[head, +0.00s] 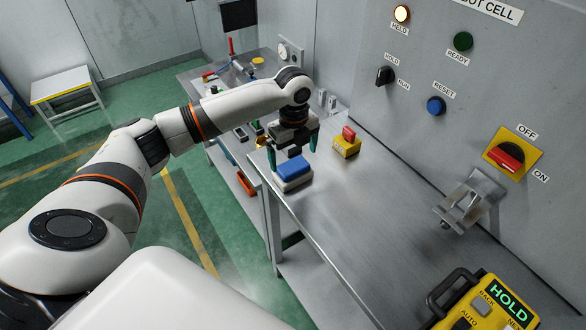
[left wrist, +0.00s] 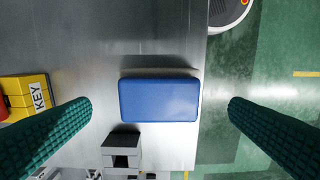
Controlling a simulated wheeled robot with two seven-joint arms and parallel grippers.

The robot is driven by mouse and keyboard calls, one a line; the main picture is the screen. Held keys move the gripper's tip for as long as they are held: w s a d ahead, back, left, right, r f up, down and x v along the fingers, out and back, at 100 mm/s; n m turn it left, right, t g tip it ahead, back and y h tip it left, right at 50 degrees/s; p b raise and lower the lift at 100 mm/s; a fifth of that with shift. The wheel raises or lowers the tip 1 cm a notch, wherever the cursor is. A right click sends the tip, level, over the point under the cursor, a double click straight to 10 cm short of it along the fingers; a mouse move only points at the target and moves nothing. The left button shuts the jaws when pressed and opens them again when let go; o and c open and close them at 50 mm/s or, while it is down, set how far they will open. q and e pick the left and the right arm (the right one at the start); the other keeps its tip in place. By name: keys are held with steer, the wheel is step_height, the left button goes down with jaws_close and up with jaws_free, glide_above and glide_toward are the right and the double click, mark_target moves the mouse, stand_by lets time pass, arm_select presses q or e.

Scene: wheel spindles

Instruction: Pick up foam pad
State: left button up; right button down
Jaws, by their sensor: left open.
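The foam pad (head: 294,170) is a blue rectangular block. In the head view it rests on a pale base near the left edge of the metal table. In the left wrist view the pad (left wrist: 159,99) lies in the middle, between the two green fingers and apart from both. My left gripper (head: 293,148) is open and points down above the pad. Its fingers show at either side in the left wrist view (left wrist: 160,115). My right gripper is not in view.
A yellow block with a red top (head: 346,143), marked KEY, stands right of the pad. A grey notched block (left wrist: 121,150) is close below the pad in the left wrist view. A yellow HOLD pendant (head: 490,305) is at the front right. The table (head: 370,220) is bare in between.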

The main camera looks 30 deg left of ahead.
mark_target(293, 166)
arm_select(q)
steer(key=shift+w+f, duration=0.1)
steer(key=shift+f, duration=0.5)
steer(key=shift+w+f, duration=0.1)
steer(key=shift+f, duration=0.25)
steer(key=shift+f+p, duration=0.3)
step_height(293, 166, down, 4)
steer(key=shift+a+r+p, duration=0.15)
steer(key=shift+r+p, duration=0.1)
steer(key=shift+p, duration=0.5)
steer(key=shift+f, duration=0.6)
steer(key=c, duration=0.8)
step_height(293, 166, up, 9)
steer(key=shift+f+b, duration=0.1)
steer(key=shift+b, duration=1)
steer(key=shift+r, duration=0.7)
steer(key=o, duration=0.5)
steer(key=c, duration=0.3)
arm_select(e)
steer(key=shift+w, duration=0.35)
